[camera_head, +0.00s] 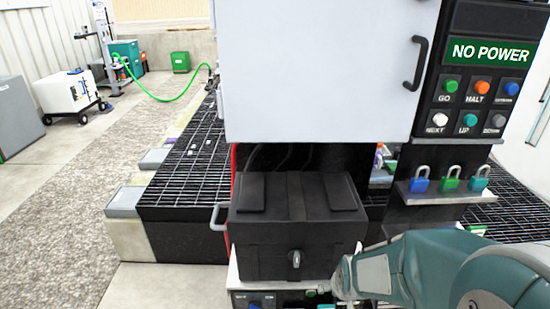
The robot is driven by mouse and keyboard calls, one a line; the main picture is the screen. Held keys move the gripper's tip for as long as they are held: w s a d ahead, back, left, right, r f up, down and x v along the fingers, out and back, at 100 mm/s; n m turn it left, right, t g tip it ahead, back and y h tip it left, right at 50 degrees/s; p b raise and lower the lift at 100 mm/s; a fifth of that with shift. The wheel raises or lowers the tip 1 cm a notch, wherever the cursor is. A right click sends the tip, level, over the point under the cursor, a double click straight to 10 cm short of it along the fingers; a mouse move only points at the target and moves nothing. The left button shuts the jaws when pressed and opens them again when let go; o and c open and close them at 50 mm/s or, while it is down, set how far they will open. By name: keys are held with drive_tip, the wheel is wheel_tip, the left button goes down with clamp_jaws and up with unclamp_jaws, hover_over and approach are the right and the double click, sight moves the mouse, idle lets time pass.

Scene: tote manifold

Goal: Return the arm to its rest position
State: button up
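My arm (435,268), teal and grey, reaches in from the lower right corner. Its visible end (347,277) is low, beside the right front edge of a black lidded case (295,262). I cannot make out any fingers there, so whether my gripper is open or shut does not show. I cannot tell whether the arm touches the case. The case is closed, with a grey latch on its front.
A white cabinet (320,65) with a black handle stands above the case. At right are a "NO POWER" button panel (484,90) and several padlocks on a shelf (447,196). A black grating (195,165) lies left.

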drive_tip(key=s+f+v, duration=0.1)
drive_tip(key=s+v, duration=0.1)
drive_tip(key=v, duration=0.9)
drive_tip(key=s+f+v, duration=0.1)
drive_tip(key=s+v, duration=0.1)
drive_tip(key=v, duration=0.9)
drive_tip(key=shift+s+r, duration=0.2)
drive_tip(key=shift+s, duration=0.4)
